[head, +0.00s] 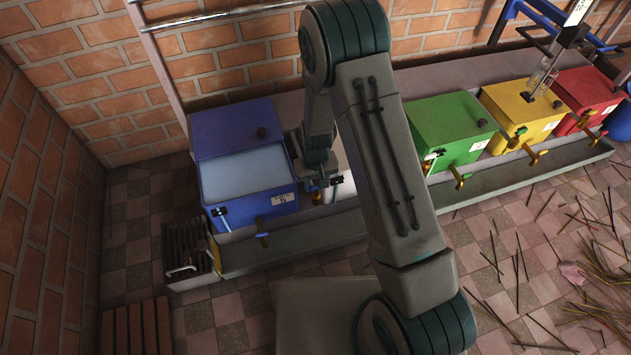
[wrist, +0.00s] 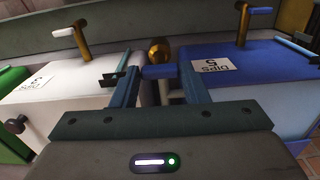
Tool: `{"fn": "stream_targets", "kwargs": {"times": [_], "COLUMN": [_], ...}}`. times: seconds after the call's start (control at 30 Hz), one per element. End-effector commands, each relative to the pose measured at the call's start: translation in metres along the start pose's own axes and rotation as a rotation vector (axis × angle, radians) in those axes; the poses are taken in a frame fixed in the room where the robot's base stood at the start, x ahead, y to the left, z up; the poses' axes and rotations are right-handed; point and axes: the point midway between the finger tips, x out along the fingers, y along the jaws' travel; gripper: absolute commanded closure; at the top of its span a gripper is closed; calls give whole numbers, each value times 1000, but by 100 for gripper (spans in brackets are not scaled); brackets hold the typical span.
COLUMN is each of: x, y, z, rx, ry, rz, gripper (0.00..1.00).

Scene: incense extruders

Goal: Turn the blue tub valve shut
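The blue tub (head: 245,165) stands at the left of the row in the head view, and on the right in the wrist view (wrist: 225,52). My gripper (head: 322,184) is low beside its right side, partly hidden by my arm. In the wrist view, my gripper's two fingers (wrist: 160,75) stand apart. A short blue bar (wrist: 160,72), which looks like the blue valve handle, lies across between them, in front of a round brass fitting (wrist: 159,50). I cannot tell whether the fingers touch the bar. Part of the brass fitting (head: 316,197) shows below the gripper in the head view.
A white tub (wrist: 65,75) is close on the gripper's other side. Brass taps (wrist: 80,40) stand over the trough (head: 330,225). Green (head: 450,125), yellow (head: 520,108) and red (head: 588,95) tubs stand to the right. Loose sticks (head: 530,290) lie on the floor at right.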

Motion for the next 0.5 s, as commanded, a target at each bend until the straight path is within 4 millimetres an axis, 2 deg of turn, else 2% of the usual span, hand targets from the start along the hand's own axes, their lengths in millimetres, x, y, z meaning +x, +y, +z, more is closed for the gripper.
{"fn": "stream_targets", "kwargs": {"times": [0.03, 0.07, 0.37, 0.5], "x": [0, 0, -2, -17], "y": [0, 0, 0, 0], "z": [0, 0, 0, 0], "rx": [0, 0, -2, -2], "ry": [0, 0, 0, 1], "rz": [0, 0, 0, 0], "gripper": [45, 40, 40, 40]}}
